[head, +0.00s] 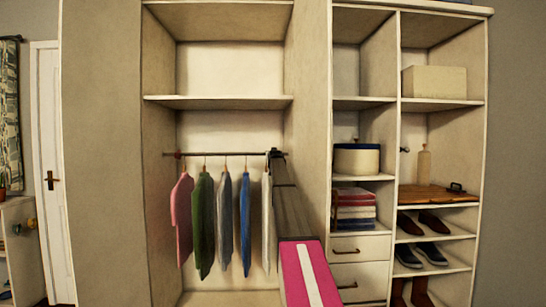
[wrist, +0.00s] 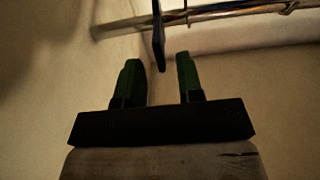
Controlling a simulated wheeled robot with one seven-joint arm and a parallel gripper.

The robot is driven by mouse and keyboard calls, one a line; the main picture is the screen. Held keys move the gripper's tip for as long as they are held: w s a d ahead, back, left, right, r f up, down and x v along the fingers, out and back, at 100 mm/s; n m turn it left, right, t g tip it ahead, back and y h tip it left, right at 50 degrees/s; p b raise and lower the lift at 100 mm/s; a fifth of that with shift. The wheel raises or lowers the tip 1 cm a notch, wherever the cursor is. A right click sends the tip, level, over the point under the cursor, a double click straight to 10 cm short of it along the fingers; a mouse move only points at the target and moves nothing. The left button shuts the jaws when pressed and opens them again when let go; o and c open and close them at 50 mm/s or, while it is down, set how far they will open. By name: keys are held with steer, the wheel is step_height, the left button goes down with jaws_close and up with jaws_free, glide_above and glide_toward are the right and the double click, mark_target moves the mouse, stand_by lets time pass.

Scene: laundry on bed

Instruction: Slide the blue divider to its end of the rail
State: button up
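The rail (head: 222,154) runs across the left closet bay, with several garments on hangers; it also crosses the top of the wrist view (wrist: 225,38). A thin, dark bluish plate (wrist: 159,40), seen nearly edge-on and apparently the blue divider, hangs at the rail. My gripper (wrist: 160,75) is open, one green finger on each side of the plate's lower tip, with a gap to both. I cannot tell how deep the plate reaches between them. In the head view my gripper (head: 276,154) is near the rail's right end, and the divider cannot be told apart there.
A pale garment (head: 267,222) hangs just left of my arm, and a blue one (head: 245,222) farther left. The bay's right wall (head: 307,90) is close to my gripper. A shelf (head: 220,102) lies above the rail. Drawers (head: 360,247) stand to the right.

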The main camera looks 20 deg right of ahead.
steer(key=x, duration=0.4)
steer(key=shift+w, duration=0.2)
